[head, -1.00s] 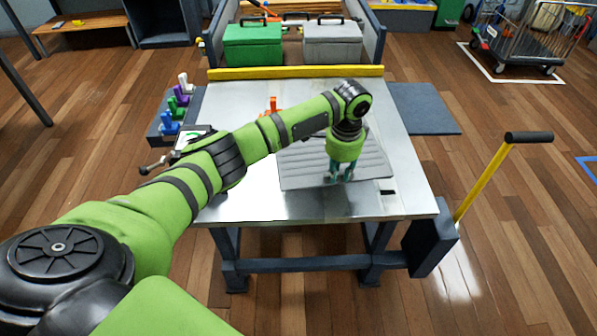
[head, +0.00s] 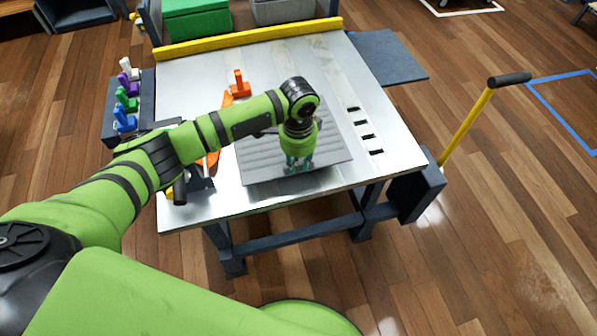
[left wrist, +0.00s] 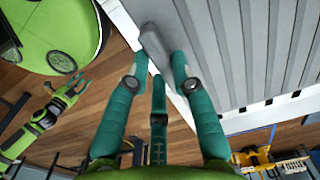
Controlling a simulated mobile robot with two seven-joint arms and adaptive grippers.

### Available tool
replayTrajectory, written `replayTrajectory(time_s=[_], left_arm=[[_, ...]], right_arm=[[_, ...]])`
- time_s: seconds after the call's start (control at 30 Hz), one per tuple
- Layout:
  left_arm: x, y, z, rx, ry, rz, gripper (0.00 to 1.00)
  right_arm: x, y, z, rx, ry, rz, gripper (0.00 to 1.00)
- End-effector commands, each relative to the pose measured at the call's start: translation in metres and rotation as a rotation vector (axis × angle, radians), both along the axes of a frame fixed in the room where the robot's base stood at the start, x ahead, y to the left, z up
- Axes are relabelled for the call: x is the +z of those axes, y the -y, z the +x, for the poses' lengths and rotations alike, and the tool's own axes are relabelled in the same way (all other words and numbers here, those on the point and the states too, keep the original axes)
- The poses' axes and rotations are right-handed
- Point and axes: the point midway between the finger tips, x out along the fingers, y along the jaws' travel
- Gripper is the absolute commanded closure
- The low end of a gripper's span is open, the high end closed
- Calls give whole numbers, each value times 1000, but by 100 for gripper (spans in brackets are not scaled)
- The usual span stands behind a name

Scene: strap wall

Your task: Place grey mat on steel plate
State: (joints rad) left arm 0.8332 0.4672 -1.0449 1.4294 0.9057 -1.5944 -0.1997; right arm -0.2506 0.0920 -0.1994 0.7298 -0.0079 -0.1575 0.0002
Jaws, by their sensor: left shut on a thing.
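The grey ribbed mat (head: 270,166) is over the bright steel plate (head: 205,92) of the table top, near its front middle. I cannot tell whether it lies flat on the plate or hangs just above it. My left gripper (head: 299,164) points down at the mat's front part and is shut on its grey grip piece. In the left wrist view, the fingers (left wrist: 158,68) close on that grey piece, with the mat's ribs (left wrist: 235,55) beside it. My right gripper (left wrist: 72,92) shows small at the left of that view; its jaws are unclear.
An orange clamp-like piece (head: 238,86) stands behind the mat, left of centre. A yellow bar (head: 250,38) runs along the back edge. Several dark slots (head: 364,137) show right of the mat. A yellow lever (head: 468,122) rises at the right. Coloured pieces (head: 125,103) stand at the left.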

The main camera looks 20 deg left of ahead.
Motion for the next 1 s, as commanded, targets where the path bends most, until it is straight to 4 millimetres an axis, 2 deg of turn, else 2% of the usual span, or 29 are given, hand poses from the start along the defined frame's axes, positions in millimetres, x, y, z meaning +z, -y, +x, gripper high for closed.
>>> replayTrajectory(time_s=[0.23,0.37,0.5,0.67,0.7,0.73,0.77,1.0], left_arm=[[-12,7,-10,1,2,0,100],[-31,7,-10,1,1,2,100],[-47,7,-9,-1,4,0,100],[-47,7,-9,-1,4,0,100],[-47,7,-10,-1,1,1,72],[-47,7,-10,-1,1,1,60],[-47,7,-10,-1,1,1,52],[-47,7,-10,-1,1,1,52]], right_arm=[[-1,0,-2,0,-5,-1,60],[-4,0,-1,0,-2,0,60],[-4,-1,7,1,21,4,60],[0,-3,20,2,46,7,60],[1,-3,22,2,47,8,60],[1,-3,23,2,49,7,60],[1,-3,23,2,49,7,60],[0,-2,20,2,42,5,60]])
